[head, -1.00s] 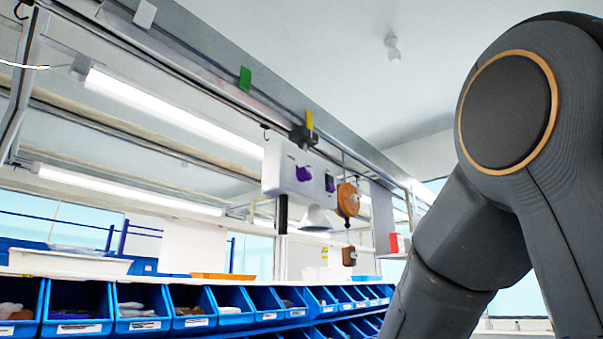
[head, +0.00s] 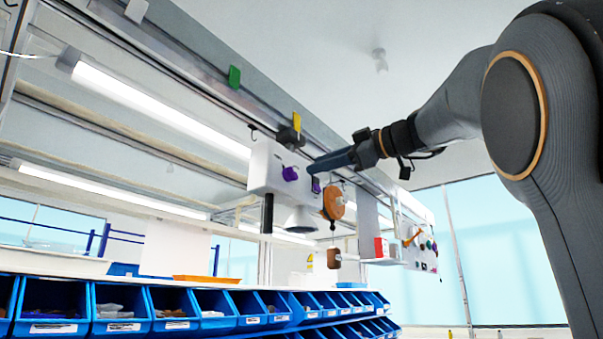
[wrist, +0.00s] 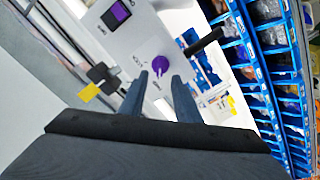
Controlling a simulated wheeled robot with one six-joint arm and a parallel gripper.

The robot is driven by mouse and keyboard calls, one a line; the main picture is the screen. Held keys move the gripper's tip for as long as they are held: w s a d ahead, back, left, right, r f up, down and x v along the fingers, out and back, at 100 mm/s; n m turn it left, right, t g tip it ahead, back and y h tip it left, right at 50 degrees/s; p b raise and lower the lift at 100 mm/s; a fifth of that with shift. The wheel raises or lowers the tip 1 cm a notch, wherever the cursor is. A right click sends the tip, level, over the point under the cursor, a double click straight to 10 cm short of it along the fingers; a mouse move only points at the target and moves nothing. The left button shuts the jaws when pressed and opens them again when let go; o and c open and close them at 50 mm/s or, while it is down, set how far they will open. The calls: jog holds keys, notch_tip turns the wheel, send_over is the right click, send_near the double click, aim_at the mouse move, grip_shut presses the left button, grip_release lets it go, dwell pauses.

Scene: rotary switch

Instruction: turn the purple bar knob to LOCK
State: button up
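The purple bar knob (head: 290,173) is on the front of a white box (head: 262,165) hanging under the overhead rail. In the wrist view the knob (wrist: 160,66) lies just beyond my fingertips, about in line with the gap between them. Small dark lettering is printed around it, too small to read surely. My gripper (wrist: 160,77) is open, with nothing between its two fingers. In the head view my gripper (head: 311,168) is at the right of the knob, and appears apart from it. The bar's exact angle is hard to tell.
A second purple control (wrist: 118,12) in a dark frame is on the same box. An orange reel (head: 333,202) hangs close at the right. Blue bins (head: 180,310) line the bottom.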

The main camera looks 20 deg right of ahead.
aim_at(295, 173)
jog(key=p+x, duration=0.2)
jog(key=x, duration=0.3)
jog(key=shift+w+a, duration=0.1)
jog(key=shift+w+a+f+p, duration=0.1)
jog(key=shift+w+a+p, duration=0.3)
jog(key=shift+w, duration=0.25)
jog(key=shift+c, duration=0.5)
grip_shut()
